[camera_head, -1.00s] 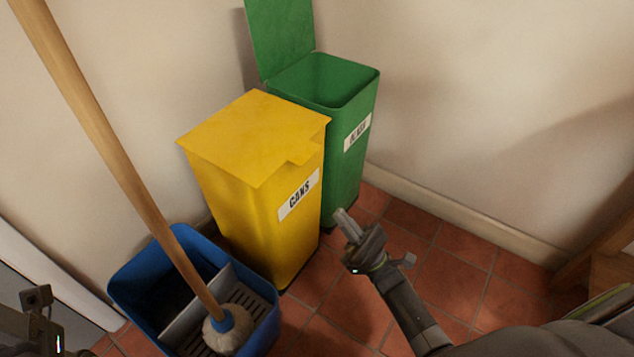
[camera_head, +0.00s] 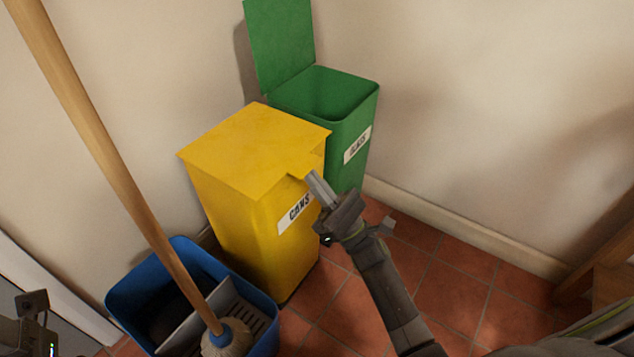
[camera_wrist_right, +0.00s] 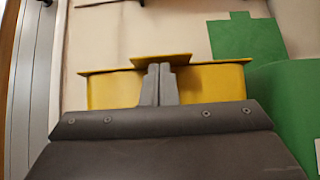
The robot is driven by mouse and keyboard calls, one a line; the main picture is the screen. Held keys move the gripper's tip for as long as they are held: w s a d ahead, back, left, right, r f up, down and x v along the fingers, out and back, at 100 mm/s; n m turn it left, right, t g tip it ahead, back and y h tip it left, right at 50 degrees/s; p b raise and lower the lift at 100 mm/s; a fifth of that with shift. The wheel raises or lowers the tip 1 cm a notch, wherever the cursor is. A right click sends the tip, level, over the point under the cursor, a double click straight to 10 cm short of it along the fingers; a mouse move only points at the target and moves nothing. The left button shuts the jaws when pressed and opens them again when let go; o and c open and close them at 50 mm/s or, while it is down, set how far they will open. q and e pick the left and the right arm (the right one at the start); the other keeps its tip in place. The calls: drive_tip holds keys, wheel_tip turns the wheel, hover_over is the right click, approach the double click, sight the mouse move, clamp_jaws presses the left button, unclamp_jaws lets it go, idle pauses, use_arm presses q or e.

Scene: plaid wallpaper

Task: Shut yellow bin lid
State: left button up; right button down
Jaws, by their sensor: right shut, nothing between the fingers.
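The yellow bin (camera_head: 240,225), labelled CANS, stands in the middle of the head view. Its yellow lid (camera_head: 250,150) lies across the top, with a tab at the front right. In the right wrist view the lid (camera_wrist_right: 160,59) shows edge-on above the bin's front wall (camera_wrist_right: 115,88). My right gripper (camera_head: 315,178) is shut and empty, its fingertips at the lid's tab; I cannot tell whether they touch it. The fingers also show in the right wrist view (camera_wrist_right: 158,83), just below the tab. My left gripper is not visible; only part of my left arm shows at lower left.
A green bin (camera_head: 350,130) labelled GLASS stands behind to the right, its green lid (camera_head: 282,45) raised against the wall. A blue mop bucket (camera_head: 125,295) with a wooden-handled mop (camera_head: 120,180) stands at lower left. Tiled floor (camera_head: 450,290) is clear at right.

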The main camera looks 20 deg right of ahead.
drive_tip(key=shift+r, duration=0.25)
idle(0.3)
